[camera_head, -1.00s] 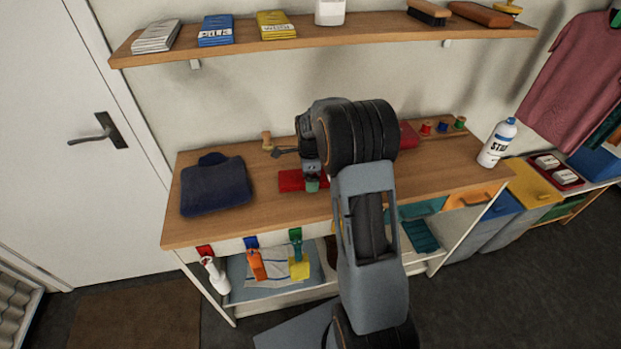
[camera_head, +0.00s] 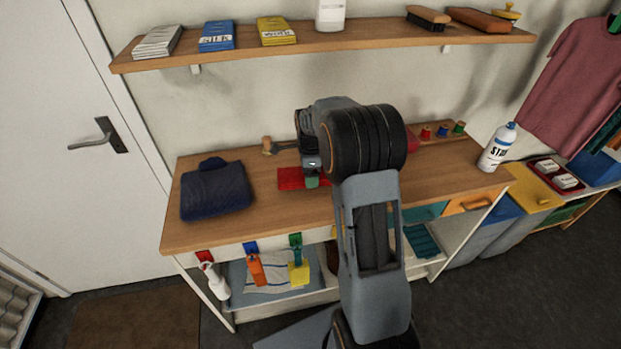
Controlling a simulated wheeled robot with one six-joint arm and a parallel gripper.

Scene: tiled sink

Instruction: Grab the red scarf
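A flat red cloth, which looks like the red scarf (camera_head: 290,178), lies on the wooden table top (camera_head: 250,233), right of a folded navy garment. My gripper (camera_head: 312,180) is at the right part of this cloth, with a small green piece showing at its lower end. My arm hides part of the cloth's right side, and the fingers are too small and covered to tell whether they are open or shut. I cannot tell whether they touch the cloth. Another red item (camera_head: 413,142) shows partly behind my arm on the right.
The folded navy garment (camera_head: 215,190) lies at the table's left. A wooden-handled item (camera_head: 268,146), small spools (camera_head: 442,131) and a white bottle (camera_head: 497,148) stand along the back and right. A shelf (camera_head: 380,32) hangs above. Bare table lies in front of the cloth.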

